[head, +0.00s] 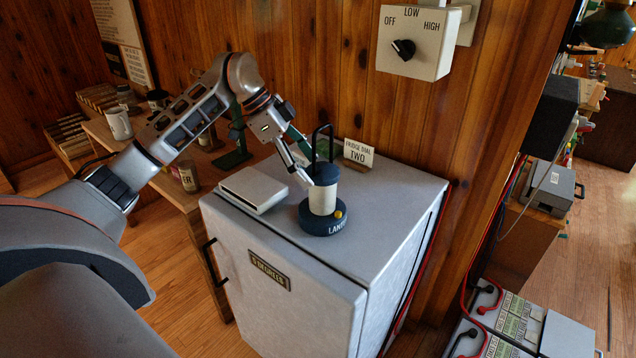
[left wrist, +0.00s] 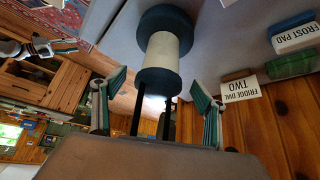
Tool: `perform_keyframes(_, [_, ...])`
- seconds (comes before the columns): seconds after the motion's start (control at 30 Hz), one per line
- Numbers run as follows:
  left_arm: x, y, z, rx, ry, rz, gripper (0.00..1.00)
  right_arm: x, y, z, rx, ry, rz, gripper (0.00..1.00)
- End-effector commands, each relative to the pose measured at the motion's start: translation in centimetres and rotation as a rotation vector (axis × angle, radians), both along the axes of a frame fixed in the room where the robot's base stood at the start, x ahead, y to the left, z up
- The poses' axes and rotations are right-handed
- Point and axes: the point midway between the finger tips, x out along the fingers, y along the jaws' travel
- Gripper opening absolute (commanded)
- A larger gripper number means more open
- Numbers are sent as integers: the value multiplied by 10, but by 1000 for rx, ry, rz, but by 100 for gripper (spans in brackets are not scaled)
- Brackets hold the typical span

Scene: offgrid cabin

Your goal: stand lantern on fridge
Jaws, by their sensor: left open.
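The lantern (head: 322,199), with a dark blue base and cap, a cream body and a black loop handle, stands upright on top of the white fridge (head: 385,216), near its front edge. My left gripper (head: 309,163) is open at the lantern's upper part. In the left wrist view the lantern (left wrist: 164,50) lies between the two spread fingers (left wrist: 158,98), its handle pointing toward the palm; no finger clearly touches it. My right gripper (left wrist: 52,47) shows small at the left of the left wrist view; whether it is open is unclear.
A labelled frost pad (left wrist: 296,38) is also on the top. A dial box (head: 416,43) hangs on the wall above. The fridge's front right top is clear.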

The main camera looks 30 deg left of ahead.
Motion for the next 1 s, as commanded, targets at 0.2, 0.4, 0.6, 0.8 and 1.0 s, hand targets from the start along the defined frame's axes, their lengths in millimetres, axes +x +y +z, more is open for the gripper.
perform_keyframes(0.2, [-10, 18, 31, 1, 0, 1, 72, 7, 5, 8, 9, -24, 5, 40])
perform_keyframes(0.4, [-14, 24, 42, 1, 1, 1, 72, 7, 6, 8, 10, -26, 7, 40])
perform_keyframes(0.6, [-14, 25, 43, -1, 1, 0, 72, 7, 6, 7, 9, -22, 9, 40])
perform_keyframes(0.8, [-14, 25, 43, 0, 1, -1, 72, 6, 6, 6, 9, -21, 9, 40])
perform_keyframes(1.0, [-14, 25, 43, 0, 1, -1, 72, 6, 6, 6, 9, -21, 9, 40])
